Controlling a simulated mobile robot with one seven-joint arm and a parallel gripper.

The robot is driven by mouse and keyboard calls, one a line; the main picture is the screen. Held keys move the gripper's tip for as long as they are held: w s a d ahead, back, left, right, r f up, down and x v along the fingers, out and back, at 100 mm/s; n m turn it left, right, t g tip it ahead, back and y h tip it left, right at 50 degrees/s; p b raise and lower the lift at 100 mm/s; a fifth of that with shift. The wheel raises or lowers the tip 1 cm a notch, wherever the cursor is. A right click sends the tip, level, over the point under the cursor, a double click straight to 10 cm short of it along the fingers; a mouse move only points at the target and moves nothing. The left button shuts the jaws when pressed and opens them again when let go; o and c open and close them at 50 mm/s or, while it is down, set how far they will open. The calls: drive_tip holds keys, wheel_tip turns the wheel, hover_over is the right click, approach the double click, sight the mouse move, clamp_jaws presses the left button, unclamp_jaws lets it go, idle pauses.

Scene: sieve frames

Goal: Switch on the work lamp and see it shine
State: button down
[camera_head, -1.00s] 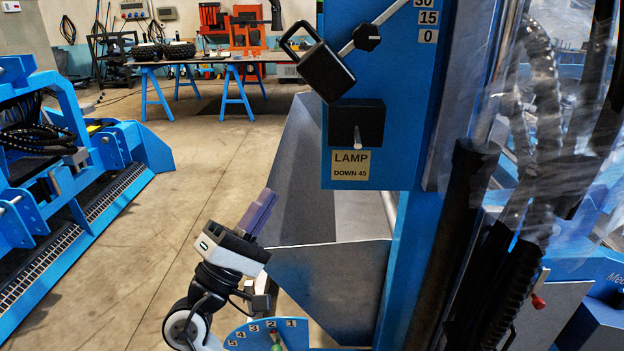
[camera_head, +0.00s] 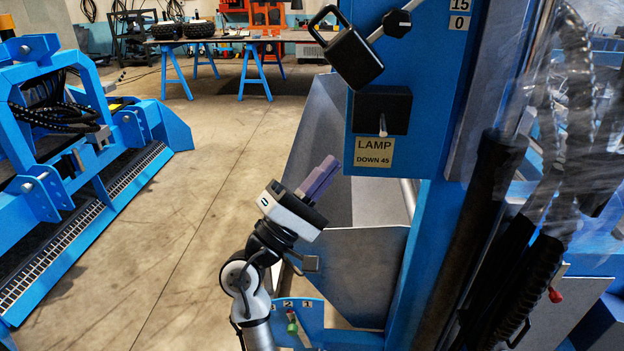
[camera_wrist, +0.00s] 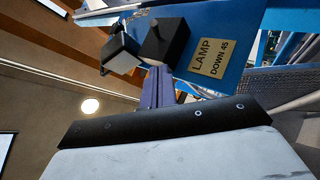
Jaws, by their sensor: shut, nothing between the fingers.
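The lamp switch (camera_head: 382,122) is a black box with a short pale lever on the blue panel (camera_head: 420,100). Below it is a label (camera_head: 373,153) reading "LAMP DOWN 45". My gripper (camera_head: 326,168) is shut and empty, its purple fingers pointing up and right, below and left of the switch and apart from it. In the wrist view the fingers (camera_wrist: 158,84) reach toward the black switch box (camera_wrist: 166,42), with the label (camera_wrist: 211,58) to the right. Contact cannot be told there.
A knob with a rod (camera_head: 397,23) is above. A grey metal chute (camera_head: 355,270) lies below. Hoses and clear sheeting (camera_head: 575,120) crowd the right. Open floor (camera_head: 190,220) lies left.

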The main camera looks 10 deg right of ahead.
sight(379, 123)
drive_tip(key=d+r+p, duration=0.3)
drive_tip(key=d+r, duration=0.1)
drive_tip(key=d, duration=0.1)
drive_tip(key=shift+s+d+r, duration=0.25)
drive_tip(key=shift+s+d, duration=0.05)
drive_tip(key=shift+s, duration=0.05)
drive_tip(key=shift+w+r+p, duration=0.1)
drive_tip(key=shift+w+p, duration=0.05)
drive_tip(key=shift+p, duration=0.2)
